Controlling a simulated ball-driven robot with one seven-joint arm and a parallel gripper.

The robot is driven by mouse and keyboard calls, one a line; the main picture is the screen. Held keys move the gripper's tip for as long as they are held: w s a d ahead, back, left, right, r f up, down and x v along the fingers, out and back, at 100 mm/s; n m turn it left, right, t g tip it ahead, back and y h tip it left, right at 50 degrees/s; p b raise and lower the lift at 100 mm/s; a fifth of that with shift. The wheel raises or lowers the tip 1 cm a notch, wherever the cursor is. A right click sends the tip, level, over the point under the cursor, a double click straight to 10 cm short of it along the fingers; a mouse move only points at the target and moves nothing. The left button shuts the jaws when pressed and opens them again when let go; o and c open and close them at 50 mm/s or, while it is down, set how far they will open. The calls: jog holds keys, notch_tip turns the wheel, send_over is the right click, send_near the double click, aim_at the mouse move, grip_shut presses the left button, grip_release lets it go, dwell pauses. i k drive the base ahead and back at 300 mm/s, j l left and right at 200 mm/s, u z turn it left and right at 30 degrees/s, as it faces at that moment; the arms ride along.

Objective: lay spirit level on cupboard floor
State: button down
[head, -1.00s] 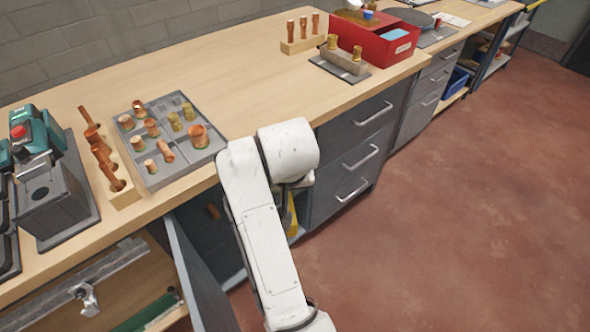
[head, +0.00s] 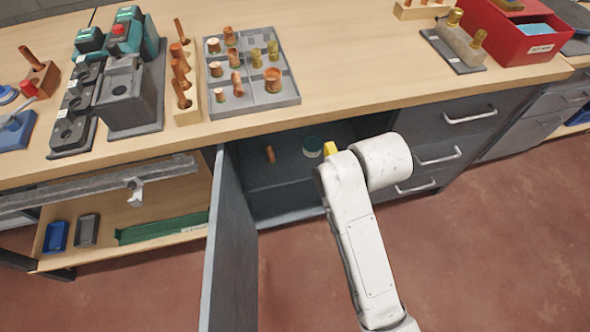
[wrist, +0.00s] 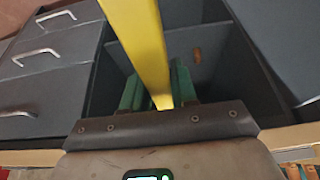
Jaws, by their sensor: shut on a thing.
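The spirit level is a long yellow bar (wrist: 143,45) in the wrist view; only its yellow end (head: 331,148) shows beside my arm in the head view. My gripper (wrist: 158,92) has its green fingers shut on the level. In the head view my wrist hides the fingers. The open cupboard (head: 290,172) under the workbench has a dark grey inside. My gripper is at the right side of its opening. In the wrist view the level extends away from the fingers toward the top edge, where its far end is cut off.
The grey cupboard door (head: 228,250) stands open at the left of the opening. Drawers (head: 445,140) with bar handles adjoin at the right. The wooden worktop (head: 350,75) overhangs the opening.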

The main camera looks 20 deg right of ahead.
aim_at(293, 201)
jog(key=i+l+u, duration=0.2)
jog(key=l+u, duration=0.2)
jog(key=l, duration=0.25)
jog(key=i+l+u, duration=0.1)
jog(key=l+u, duration=0.3)
jog(key=l, duration=0.25)
jog(key=l+u, duration=0.45)
jog(key=l, duration=0.25)
jog(key=k+l+u, duration=0.15)
jog(key=l+u, duration=0.25)
jog(key=l, duration=0.3)
